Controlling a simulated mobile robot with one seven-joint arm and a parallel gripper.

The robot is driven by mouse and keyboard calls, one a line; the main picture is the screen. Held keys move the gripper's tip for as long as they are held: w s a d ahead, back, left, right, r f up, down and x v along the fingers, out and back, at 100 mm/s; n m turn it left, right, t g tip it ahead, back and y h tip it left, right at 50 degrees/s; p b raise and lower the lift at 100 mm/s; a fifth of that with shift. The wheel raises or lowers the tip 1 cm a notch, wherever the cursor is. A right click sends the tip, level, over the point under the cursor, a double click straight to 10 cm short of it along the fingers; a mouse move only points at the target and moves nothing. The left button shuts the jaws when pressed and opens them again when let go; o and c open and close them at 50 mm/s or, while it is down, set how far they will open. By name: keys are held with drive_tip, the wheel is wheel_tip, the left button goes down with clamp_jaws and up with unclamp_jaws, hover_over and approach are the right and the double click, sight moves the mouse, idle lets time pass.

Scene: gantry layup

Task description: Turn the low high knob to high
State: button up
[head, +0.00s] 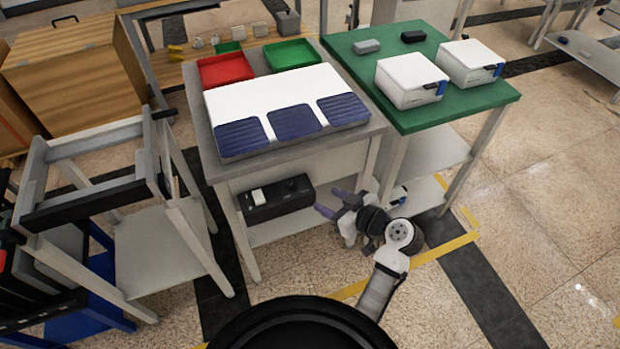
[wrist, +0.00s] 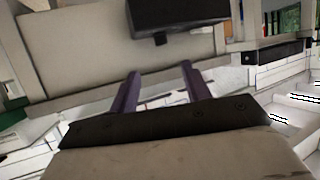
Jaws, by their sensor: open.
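A black control box (head: 270,203) is fixed under the front of the grey-topped table. It has a white switch or panel (head: 259,196) at its left and a small dark knob (head: 291,184) toward its right. The knob's setting and any low or high labels are too small to read. My gripper (head: 332,202) is open and empty, just right of the box and apart from it. In the wrist view, the two purple fingers (wrist: 161,84) are spread, and the black box (wrist: 180,12) shows at the top edge beyond them.
The grey table (head: 370,133) carries a white board with blue pads, a red tray (head: 225,68) and a green tray (head: 291,55). A green table (head: 455,107) with two white machines stands at the right. A grey frame stand (head: 160,250) is at the left.

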sight(296, 185)
drive_tip(key=p+x, duration=0.3)
drive_tip(key=x, duration=1)
drive_tip(key=shift+w+a+f, duration=0.15)
drive_tip(key=shift+a, duration=0.15)
drive_tip(key=c, duration=1)
